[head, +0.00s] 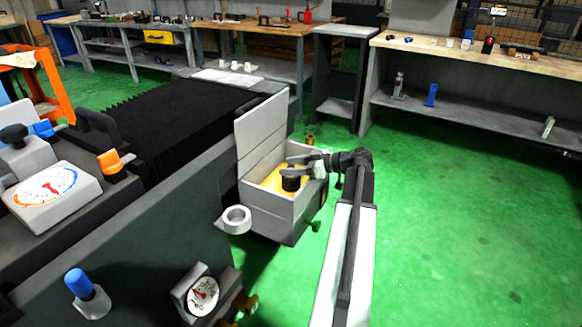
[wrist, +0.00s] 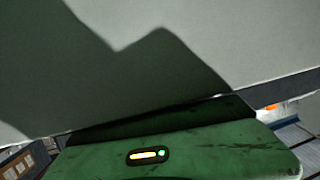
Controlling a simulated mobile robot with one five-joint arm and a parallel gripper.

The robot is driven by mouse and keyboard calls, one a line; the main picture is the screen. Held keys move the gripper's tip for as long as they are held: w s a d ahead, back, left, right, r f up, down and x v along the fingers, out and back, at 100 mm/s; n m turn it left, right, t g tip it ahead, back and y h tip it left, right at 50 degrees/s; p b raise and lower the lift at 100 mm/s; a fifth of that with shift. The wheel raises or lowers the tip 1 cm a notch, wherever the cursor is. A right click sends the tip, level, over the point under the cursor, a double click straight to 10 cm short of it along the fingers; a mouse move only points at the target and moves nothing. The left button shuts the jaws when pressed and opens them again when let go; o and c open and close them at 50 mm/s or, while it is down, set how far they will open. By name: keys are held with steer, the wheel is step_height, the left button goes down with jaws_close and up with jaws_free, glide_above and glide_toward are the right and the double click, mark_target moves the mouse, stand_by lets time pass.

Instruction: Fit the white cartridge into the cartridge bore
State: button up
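My gripper (head: 288,165) is over the open grey box (head: 266,208) in the head view. Its two grey fingers look spread one above the other, close to a black cylinder (head: 291,183) that stands in the box's yellow interior. I cannot tell whether they touch it. No white cartridge is clearly in the gripper. Several small white cylinders (head: 235,65) stand on a pale sheet at the back; I cannot tell whether one is the white cartridge. I cannot make out which opening is the cartridge bore. The wrist view shows no fingers.
The box's raised lid (head: 262,135) stands beside my gripper. A pale ring holder (head: 237,220) juts from the box's front left. The grinder's dark bed (head: 165,105) fills the left. Green floor (head: 460,200) is clear at right. The wrist view shows a pale shadowed panel (wrist: 230,45).

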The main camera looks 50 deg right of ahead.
steer(key=p+v, duration=0.2)
steer(key=v, duration=0.5)
steer(key=shift+s, duration=0.35)
steer(key=shift+d+r, duration=0.1)
steer(key=shift+d, duration=0.05)
